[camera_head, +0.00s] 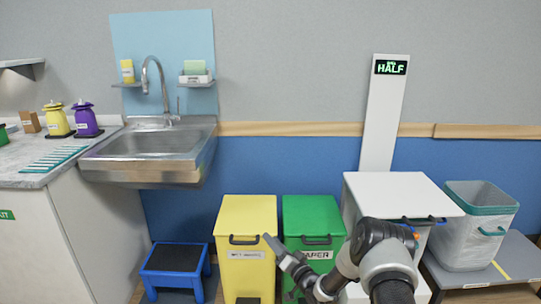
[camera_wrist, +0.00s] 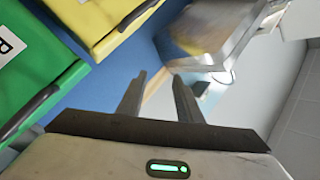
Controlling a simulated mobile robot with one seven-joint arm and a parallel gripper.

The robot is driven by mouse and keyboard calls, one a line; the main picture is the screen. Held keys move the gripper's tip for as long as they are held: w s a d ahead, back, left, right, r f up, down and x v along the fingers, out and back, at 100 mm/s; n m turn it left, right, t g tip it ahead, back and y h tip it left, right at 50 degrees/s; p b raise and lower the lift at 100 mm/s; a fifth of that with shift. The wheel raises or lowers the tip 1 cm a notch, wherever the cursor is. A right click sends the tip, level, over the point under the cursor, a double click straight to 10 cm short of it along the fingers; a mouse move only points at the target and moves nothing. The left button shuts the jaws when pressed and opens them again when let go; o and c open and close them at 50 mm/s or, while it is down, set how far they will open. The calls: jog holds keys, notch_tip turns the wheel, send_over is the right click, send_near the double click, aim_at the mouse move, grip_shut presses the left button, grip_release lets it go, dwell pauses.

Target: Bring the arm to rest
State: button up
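My gripper (camera_head: 272,243) shows in the head view in front of the yellow bin and the green bin, at the end of my arm, which reaches in from the lower right. In the wrist view, the two dark fingers of my gripper (camera_wrist: 158,92) stand apart with nothing between them. The gripper is open and empty. It touches nothing that I can see.
A yellow bin (camera_head: 247,215) and a green bin (camera_head: 313,212) stand behind my gripper. A white cabinet (camera_head: 400,190) and a lined basket (camera_head: 470,235) are to the right. A blue step stool (camera_head: 173,258) stands below the steel sink (camera_head: 150,150). A counter (camera_head: 30,165) is at left.

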jog(key=w+d+r+n+g+h, duration=0.1)
jog(key=d+r+h, duration=0.1)
jog(key=r, duration=0.6)
jog(key=w+d+r+n+g+h, duration=0.1)
jog(key=d+r+n+h, duration=0.1)
jog(key=r, duration=0.6)
jog(key=s+d+r+g+h, duration=0.3)
jog(key=s+d+r+h, duration=0.3)
jog(key=s+r, duration=0.55)
jog(key=s+d+r+g, duration=0.1)
jog(key=s+d+r, duration=0.15)
jog(key=s, duration=0.45)
jog(key=s+d+r+g, duration=0.1)
jog(key=s+r, duration=0.3)
jog(key=s, duration=0.3)
jog(key=s+f+g, duration=0.2)
jog(key=s+g, duration=0.1)
jog(key=s, duration=2)
notch_tip(320, 180, up, 28)
jog(key=p, duration=2.8)
jog(key=shift+w+a, duration=0.3)
jog(key=shift+w, duration=0.1)
